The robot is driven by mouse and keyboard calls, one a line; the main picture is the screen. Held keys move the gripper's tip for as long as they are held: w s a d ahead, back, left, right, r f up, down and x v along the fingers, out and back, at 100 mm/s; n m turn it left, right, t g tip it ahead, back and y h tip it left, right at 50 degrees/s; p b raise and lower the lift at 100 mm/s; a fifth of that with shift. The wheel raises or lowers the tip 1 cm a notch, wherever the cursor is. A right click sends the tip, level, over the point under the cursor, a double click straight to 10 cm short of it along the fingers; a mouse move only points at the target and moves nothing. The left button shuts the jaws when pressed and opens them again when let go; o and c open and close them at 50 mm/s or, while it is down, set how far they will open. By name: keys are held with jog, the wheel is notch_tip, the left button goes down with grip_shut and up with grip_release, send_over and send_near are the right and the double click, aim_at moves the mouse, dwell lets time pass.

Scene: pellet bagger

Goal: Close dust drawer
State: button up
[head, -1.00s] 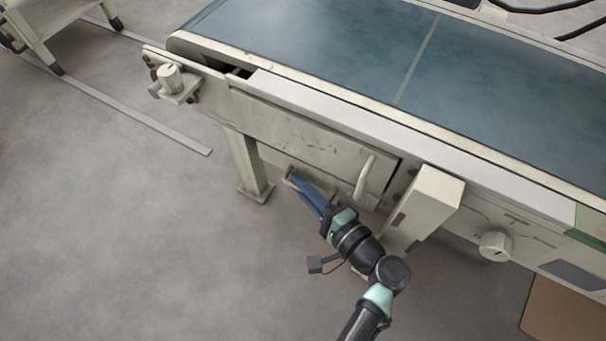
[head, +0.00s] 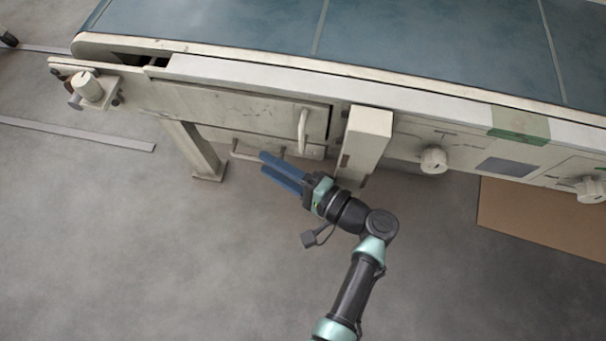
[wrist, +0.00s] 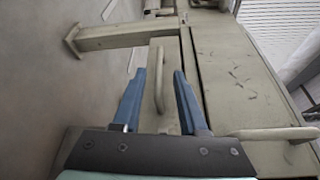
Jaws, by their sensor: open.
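The dust drawer appears to be the narrow cream front (head: 312,151) low under the conveyor, below a larger scuffed panel. It carries a bar handle (head: 240,155), which also shows in the wrist view (wrist: 159,80). How far the drawer stands out is unclear. My gripper (head: 264,163) has its two blue fingers apart and empty, pointing left just in front of the handle. In the wrist view my gripper (wrist: 159,75) shows the handle lying between the fingertips in the picture. I cannot tell whether a finger touches it.
The larger panel (head: 235,107) above has its own upright handle (head: 302,131). A box-shaped cream post (head: 368,136) juts out just right of it, close to my wrist. A support leg (head: 193,150) stands to the left. Knobs and a brown board (head: 540,220) are at the right. The front floor is clear.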

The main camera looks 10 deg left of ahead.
jog(key=p+v, duration=0.2)
jog(key=v, duration=0.5)
jog(key=shift+d, duration=0.25)
